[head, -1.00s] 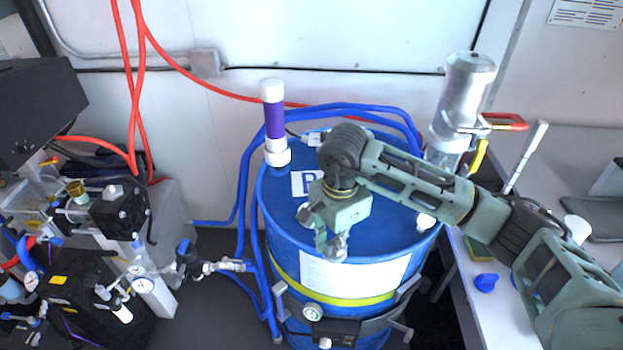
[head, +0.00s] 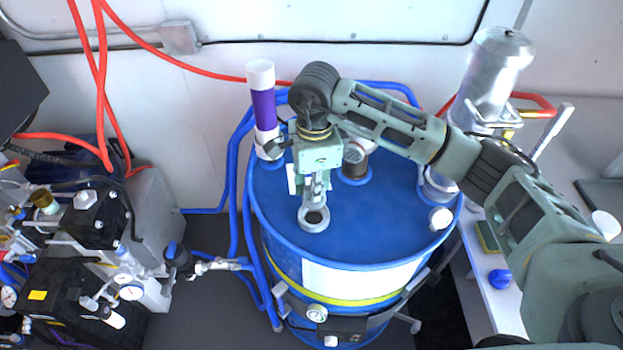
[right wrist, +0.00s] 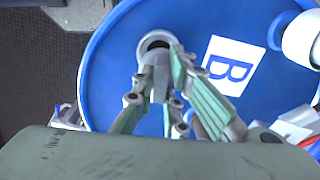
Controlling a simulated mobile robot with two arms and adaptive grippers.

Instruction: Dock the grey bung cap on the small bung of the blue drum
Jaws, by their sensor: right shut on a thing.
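The blue drum (head: 390,215) stands upright in the middle of the head view; its top also shows in the right wrist view (right wrist: 115,55). My right gripper (head: 315,184) points down over the near-left part of the drum top. It is shut on the stem of the grey bung cap (head: 313,219), a ring with a dark centre, also clear in the right wrist view (right wrist: 157,42). The ring appears roughly level, close over the drum top. I cannot tell whether it touches the drum or sits on a bung. The small bung is not clearly visible. My left gripper is out of view.
A purple-and-white cylinder (head: 264,108) and a brown fitting (head: 355,165) stand on the drum. A white cap (head: 440,218) sits near its right rim. A metal canister (head: 490,85) stands at right. Blue hoses run behind; valves and gauges (head: 130,280) crowd the left.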

